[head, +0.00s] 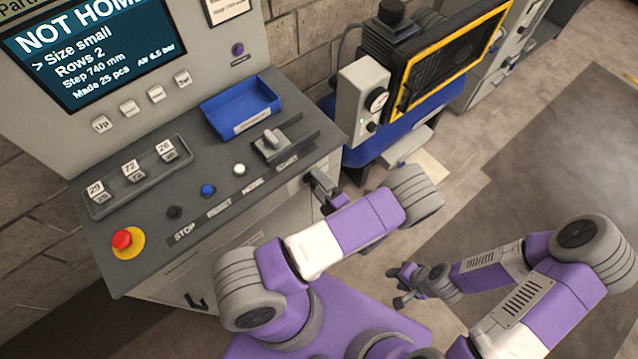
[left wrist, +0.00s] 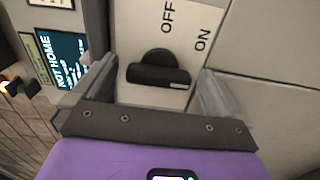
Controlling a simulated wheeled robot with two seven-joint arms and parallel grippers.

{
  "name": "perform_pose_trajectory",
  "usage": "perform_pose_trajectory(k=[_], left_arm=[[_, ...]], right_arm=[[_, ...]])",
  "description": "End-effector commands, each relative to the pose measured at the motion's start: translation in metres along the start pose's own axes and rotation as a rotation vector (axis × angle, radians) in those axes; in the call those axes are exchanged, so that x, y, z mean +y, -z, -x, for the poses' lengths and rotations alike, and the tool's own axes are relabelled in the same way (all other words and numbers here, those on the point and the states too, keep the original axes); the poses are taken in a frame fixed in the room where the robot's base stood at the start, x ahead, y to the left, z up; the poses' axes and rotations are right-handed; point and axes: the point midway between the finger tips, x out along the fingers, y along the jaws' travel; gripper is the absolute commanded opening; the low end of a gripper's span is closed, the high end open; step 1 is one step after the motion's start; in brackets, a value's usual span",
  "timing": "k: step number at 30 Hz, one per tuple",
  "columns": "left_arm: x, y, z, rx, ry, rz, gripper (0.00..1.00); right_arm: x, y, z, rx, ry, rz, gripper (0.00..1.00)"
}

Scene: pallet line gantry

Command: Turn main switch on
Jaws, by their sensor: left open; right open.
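The main switch (left wrist: 158,75) is a black rotary knob with a bar handle on a light plate (left wrist: 200,18) marked OFF and ON. In the left wrist view the bar lies across the picture; I cannot tell which mark it points to. My left gripper (left wrist: 158,66) is open, with one finger on each side of the knob; I cannot tell whether they touch it. In the head view my left gripper (head: 320,190) is at the right side of the control cabinet, and the knob is hidden there. My right gripper (head: 403,284) is open and empty above the floor.
The control desk (head: 190,170) has a red emergency button (head: 122,239), a lever (head: 270,143), a blue tray (head: 240,108) and a screen (head: 90,50) reading NOT HOME. A yellow-framed machine (head: 450,60) stands behind. Floor at the right is clear.

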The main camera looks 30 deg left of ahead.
Motion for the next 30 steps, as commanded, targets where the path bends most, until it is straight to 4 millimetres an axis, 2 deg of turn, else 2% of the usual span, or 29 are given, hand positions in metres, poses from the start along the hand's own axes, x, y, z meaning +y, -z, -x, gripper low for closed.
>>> perform_pose_trajectory(k=[5,12,15,20,30], left_arm=[[0.000,-0.001,0.017,-0.003,0.000,0.001,1.00],[-0.001,-0.001,0.057,-0.003,0.001,0.001,1.00],[-0.001,0.000,0.068,-0.002,0.001,-0.001,1.00],[0.000,0.000,0.076,-0.001,0.000,-0.001,1.00],[0.000,0.000,0.076,-0.001,0.000,-0.001,1.00]], right_arm=[[0.000,0.000,-0.001,0.000,0.000,0.000,0.43],[0.001,0.000,-0.002,0.000,0.000,0.000,0.43],[0.001,0.000,-0.002,0.000,0.000,0.000,0.43],[0.001,0.000,-0.002,0.000,0.000,0.000,0.43],[0.001,0.000,-0.002,0.000,0.000,0.000,0.43]])
